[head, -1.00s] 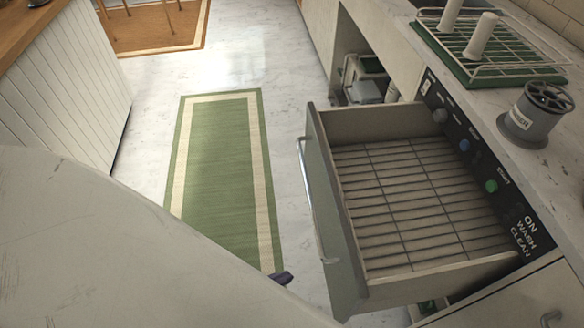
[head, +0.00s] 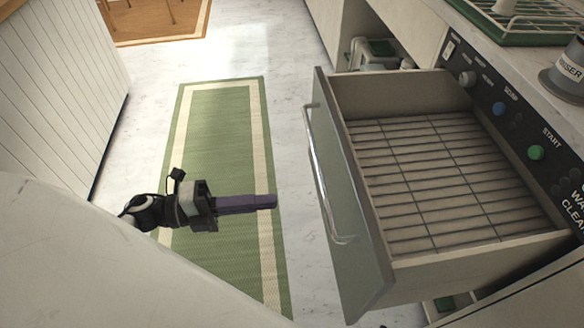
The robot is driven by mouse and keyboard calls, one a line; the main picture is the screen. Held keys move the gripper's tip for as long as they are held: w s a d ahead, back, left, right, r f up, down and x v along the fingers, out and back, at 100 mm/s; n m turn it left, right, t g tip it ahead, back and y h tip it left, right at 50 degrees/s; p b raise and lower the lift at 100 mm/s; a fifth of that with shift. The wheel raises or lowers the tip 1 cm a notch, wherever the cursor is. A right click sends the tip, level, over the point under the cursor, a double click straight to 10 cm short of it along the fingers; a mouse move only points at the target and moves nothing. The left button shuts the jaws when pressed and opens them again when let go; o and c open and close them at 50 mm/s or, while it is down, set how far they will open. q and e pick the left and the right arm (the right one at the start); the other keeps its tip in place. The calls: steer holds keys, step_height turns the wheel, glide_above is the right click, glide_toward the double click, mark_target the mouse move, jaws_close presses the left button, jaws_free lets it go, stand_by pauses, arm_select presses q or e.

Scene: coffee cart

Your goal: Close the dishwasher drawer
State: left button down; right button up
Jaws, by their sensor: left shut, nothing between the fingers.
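The dishwasher drawer (head: 363,211) stands pulled out from the counter on the right of the head view. Its wire rack (head: 440,180) is empty. A metal bar handle (head: 322,172) runs along the drawer's outer front. My left gripper (head: 275,201) is shut and empty, with its purple fingers pointing right at the drawer front. It is over the green rug, to the left of the handle and apart from it. My right gripper is not in view.
The control panel (head: 519,121) with a blue and a green button sits above the drawer. A drying rack (head: 520,22) and a grey canister (head: 566,75) stand on the counter. A green rug (head: 222,130) lies on the open floor. A white panelled cabinet (head: 62,85) stands at left.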

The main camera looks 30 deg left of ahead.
mark_target(342, 193)
arm_select(q)
steer(key=x, duration=1.3)
steer(key=shift+w, duration=0.1)
steer(key=shift+d+r, duration=0.1)
